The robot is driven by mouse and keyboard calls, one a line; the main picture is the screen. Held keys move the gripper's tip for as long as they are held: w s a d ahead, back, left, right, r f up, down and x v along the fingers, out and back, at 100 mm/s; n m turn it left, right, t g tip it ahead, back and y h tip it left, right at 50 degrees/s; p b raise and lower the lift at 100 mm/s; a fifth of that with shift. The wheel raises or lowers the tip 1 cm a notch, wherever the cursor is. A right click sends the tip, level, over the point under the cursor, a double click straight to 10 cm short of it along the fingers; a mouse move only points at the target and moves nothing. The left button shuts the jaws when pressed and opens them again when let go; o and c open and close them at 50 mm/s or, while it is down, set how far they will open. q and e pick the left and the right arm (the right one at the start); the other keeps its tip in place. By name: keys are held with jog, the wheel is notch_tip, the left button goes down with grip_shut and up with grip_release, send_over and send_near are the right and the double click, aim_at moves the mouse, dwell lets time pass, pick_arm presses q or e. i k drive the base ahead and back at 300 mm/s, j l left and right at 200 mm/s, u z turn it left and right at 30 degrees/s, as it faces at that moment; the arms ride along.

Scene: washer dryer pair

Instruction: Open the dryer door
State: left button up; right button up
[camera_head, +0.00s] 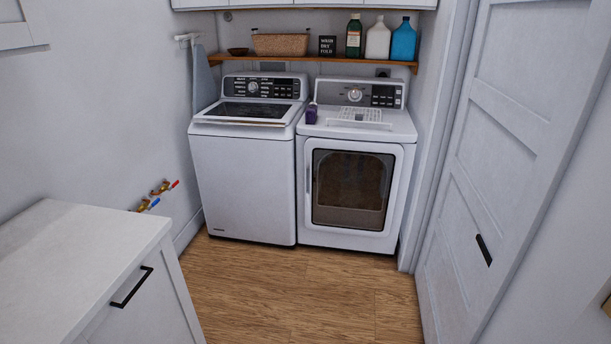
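The dryer (408,155) is the white front-loading machine on the right of the pair against the back wall. Its door (351,188) has a dark glass window in a white frame and looks closed. A slim vertical handle (308,180) runs along the left side of the door. Neither of my grippers shows in the head view, and the dryer stands some distance ahead of me.
A top-loading washer (243,185) stands left of the dryer. A white cabinet (85,265) is at the front left, and a white panelled door (510,150) is at the right. Wood floor (300,295) between is clear.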

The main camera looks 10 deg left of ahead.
aim_at(350, 186)
jog(key=i+j, duration=0.15)
jog(key=i, duration=1.4)
jog(key=i+j, duration=0.15)
jog(key=i, duration=1.35)
jog(key=j+u, duration=0.05)
